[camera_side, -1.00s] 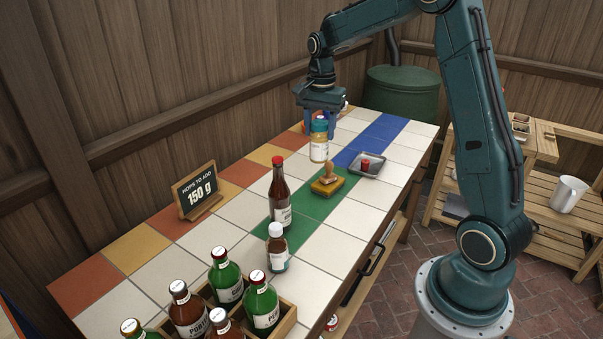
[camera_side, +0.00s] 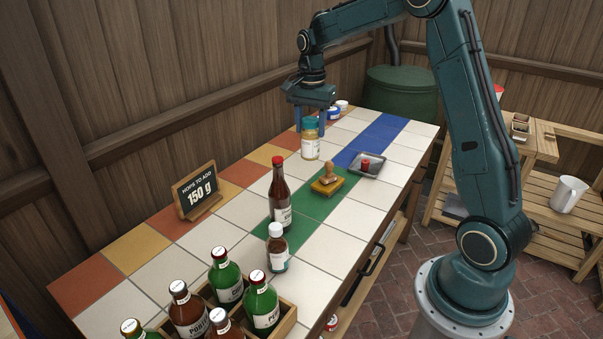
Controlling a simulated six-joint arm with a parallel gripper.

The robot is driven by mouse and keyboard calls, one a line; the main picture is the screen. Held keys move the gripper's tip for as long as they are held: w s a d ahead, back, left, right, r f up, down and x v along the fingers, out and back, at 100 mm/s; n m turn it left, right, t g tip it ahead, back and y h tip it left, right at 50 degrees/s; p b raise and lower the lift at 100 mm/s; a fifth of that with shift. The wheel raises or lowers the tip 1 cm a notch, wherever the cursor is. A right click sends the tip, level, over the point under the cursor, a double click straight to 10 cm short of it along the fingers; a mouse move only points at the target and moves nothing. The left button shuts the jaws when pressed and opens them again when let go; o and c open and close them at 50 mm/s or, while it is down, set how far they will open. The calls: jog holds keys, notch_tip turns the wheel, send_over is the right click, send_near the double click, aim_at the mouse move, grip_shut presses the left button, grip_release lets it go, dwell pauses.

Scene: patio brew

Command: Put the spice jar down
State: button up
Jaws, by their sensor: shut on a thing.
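The spice jar (camera_side: 311,145) is a small clear jar with a pale label and a teal lid. It is upright at the far part of the tiled table, over white tiles left of the blue strip. My gripper (camera_side: 311,123) points down from above and is shut on the jar near its lid. I cannot tell whether the jar's base touches the tiles or is slightly above them.
A wooden stamp on a yellow pad (camera_side: 328,184) and a grey tray (camera_side: 368,165) with a red-topped item stand nearby. A tall brown bottle (camera_side: 280,195), a small white-capped bottle (camera_side: 278,248) and a sign (camera_side: 195,189) are nearer. Small lidded containers (camera_side: 336,110) sit behind.

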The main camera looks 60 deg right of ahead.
jog(key=w+a+m, duration=0.1)
jog(key=w+a, duration=1.2)
jog(key=w, duration=0.2)
jog(key=shift+w+a+m, duration=0.15)
jog(key=shift+w+m, duration=0.15)
jog(key=shift+w, duration=0.1)
notch_tip(320, 180, down, 16)
jog(key=shift+r, duration=0.2)
jog(key=shift+f, duration=0.1)
jog(key=shift+f, duration=2)
jog(key=shift+f, duration=0.1)
jog(key=o, duration=1)
jog(key=shift+f, duration=0.1)
jog(key=shift+o, duration=0.2)
